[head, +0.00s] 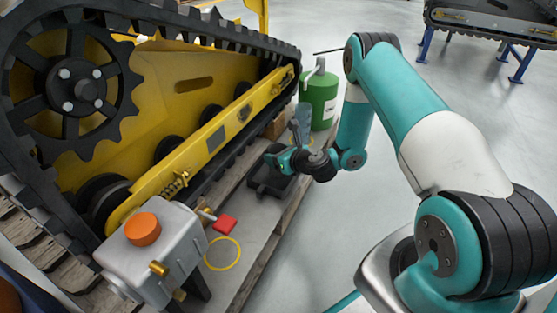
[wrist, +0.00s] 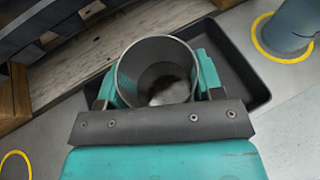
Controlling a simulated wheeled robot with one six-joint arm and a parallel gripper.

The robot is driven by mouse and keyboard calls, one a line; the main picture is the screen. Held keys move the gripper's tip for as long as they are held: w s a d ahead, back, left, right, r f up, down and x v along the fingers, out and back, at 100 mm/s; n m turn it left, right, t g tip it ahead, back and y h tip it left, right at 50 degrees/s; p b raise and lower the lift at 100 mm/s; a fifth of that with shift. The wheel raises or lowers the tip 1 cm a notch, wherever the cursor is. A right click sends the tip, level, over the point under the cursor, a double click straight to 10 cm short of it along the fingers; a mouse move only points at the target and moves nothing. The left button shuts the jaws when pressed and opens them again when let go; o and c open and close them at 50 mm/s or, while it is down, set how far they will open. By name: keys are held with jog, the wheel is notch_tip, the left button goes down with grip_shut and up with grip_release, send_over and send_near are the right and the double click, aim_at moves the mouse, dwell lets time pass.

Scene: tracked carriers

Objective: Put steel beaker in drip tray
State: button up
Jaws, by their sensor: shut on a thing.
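The steel beaker (wrist: 158,48) is a round, open-topped grey cup between the two teal fingers of my gripper (wrist: 158,85) in the wrist view. It looks upright. My gripper also shows in the head view (head: 278,160), where it mostly hides the beaker. The black drip tray (wrist: 243,82) lies around and beneath the beaker in the wrist view; its rim also shows in the head view (head: 268,190). The gripper is shut on the beaker, over the tray. I cannot tell whether the beaker's base touches the tray floor.
A blue-grey cylinder (wrist: 290,25) stands in a yellow ring beside the tray. A green can (head: 320,98) is behind it. The yellow tracked carrier (head: 190,95) walls the left side.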

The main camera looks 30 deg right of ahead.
jog(key=shift+r, duration=0.1)
jog(key=o, duration=1.1)
jog(key=shift+o, duration=0.2)
